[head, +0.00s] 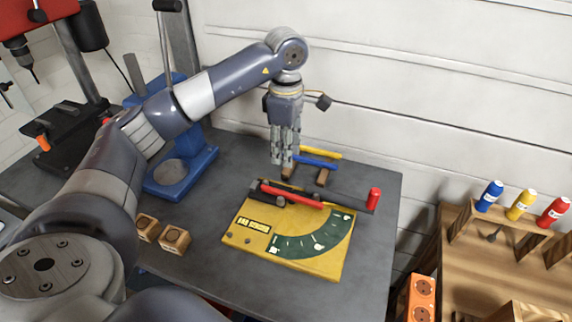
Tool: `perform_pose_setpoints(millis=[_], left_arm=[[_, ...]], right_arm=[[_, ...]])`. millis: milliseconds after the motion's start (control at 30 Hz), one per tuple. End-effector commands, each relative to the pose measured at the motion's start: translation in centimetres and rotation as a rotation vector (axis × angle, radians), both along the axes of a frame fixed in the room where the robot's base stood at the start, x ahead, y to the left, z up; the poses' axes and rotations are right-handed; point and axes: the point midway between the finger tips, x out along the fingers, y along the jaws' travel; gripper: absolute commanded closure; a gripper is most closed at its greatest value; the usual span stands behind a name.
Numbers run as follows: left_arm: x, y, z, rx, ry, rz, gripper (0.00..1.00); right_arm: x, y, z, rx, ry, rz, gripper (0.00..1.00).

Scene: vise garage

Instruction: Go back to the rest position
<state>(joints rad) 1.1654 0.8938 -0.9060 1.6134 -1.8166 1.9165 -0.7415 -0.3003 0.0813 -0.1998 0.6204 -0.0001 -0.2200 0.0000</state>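My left arm comes in from the left and reaches over the grey workbench (205,262). My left gripper (281,158) points straight down above the back part of the bench, behind the yellow bar bender (290,263) with its dark green dial. The gripper's fingers are close together; nothing is clearly seen between them, and I cannot tell whether they are fully shut. A red bar (293,196) lies across the bender. A blue bar (316,162) and a yellow bar (321,153) rest on small wooden supports just right of and behind the fingers. My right gripper is out of view.
Two wooden blocks (174,239) sit at the bench's front left. A blue press (185,170) and a red drill press (40,14) stand at the left. At the right, a wooden table (477,262) holds blue, yellow and red bottles (521,204). The white wall is behind.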

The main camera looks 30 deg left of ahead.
Motion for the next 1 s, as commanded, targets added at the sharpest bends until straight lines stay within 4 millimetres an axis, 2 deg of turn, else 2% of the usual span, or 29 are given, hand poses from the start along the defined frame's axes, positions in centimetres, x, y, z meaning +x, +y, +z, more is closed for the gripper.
perform_pose_setpoints(millis=[133, 667, 1000], left_arm=[[0.0, 0.0, 0.6, 0.000, 0.001, -0.001, 0.68], [0.0, 0.0, 0.8, 0.000, 0.001, -0.001, 0.68], [0.0, 0.0, 6.4, 0.000, 0.001, -0.001, 0.68]], right_arm=[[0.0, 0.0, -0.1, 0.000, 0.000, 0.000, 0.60], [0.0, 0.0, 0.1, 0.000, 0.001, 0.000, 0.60], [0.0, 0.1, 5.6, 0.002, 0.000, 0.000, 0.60]])
